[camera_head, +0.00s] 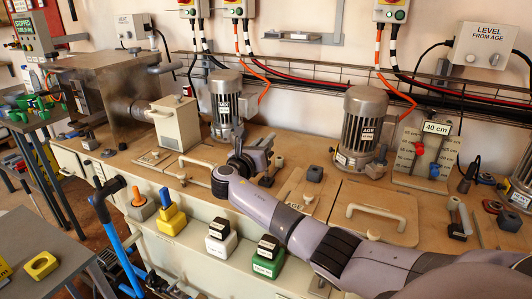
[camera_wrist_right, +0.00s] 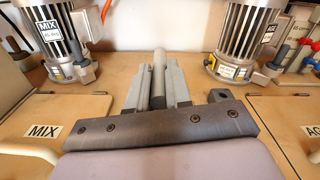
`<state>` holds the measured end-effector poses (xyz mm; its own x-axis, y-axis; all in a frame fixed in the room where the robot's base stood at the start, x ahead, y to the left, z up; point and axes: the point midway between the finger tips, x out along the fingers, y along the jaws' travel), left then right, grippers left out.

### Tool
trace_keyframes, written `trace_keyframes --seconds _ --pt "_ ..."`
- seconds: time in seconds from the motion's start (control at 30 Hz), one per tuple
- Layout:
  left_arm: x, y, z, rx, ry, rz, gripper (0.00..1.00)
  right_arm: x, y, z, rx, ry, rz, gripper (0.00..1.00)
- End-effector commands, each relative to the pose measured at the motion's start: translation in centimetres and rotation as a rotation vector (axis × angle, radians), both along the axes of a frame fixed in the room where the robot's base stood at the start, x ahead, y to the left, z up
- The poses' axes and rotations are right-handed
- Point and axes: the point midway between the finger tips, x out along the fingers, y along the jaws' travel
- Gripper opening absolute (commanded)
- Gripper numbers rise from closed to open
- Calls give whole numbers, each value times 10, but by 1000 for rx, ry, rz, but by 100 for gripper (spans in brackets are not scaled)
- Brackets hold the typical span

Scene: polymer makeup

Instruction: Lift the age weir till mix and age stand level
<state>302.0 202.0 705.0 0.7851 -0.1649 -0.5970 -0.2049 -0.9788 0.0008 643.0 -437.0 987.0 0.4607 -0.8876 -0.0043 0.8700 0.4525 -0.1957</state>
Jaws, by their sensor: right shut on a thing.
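My right gripper (camera_head: 240,150) is over the bench between the motor labelled MIX (camera_head: 226,104) and the motor labelled AGE (camera_head: 362,128). In the right wrist view, my right gripper (camera_wrist_right: 157,85) is shut on a grey upright rod-like handle (camera_wrist_right: 159,60), with one finger on each side. The handle's lower part is hidden by the gripper, and I cannot read a label on it. A panel marked 40 cm (camera_head: 408,172) carries a red knob (camera_head: 419,150) and a blue knob (camera_head: 434,170); the red one sits higher. My left gripper is out of view.
Lids with handles, one (camera_head: 376,214) at the right, cover the bench top. Blocks in yellow (camera_head: 171,222), white (camera_head: 221,241) and green (camera_head: 267,262) stand along its front. A LEVEL FROM AGE box (camera_head: 485,44) hangs on the wall. Hoses and cables run behind the motors.

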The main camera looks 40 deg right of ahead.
Motion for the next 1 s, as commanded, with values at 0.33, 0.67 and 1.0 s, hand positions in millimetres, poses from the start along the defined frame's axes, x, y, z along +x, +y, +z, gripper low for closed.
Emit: trace_keyframes --seconds 0.33,0.67,1.0 --pt "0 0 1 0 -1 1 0 1 -1 7 -8 -10 0 44" --pt "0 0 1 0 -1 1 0 -1 2 3 -5 -4 1 44" --pt "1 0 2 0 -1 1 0 -20 41 3 -4 -6 3 44"
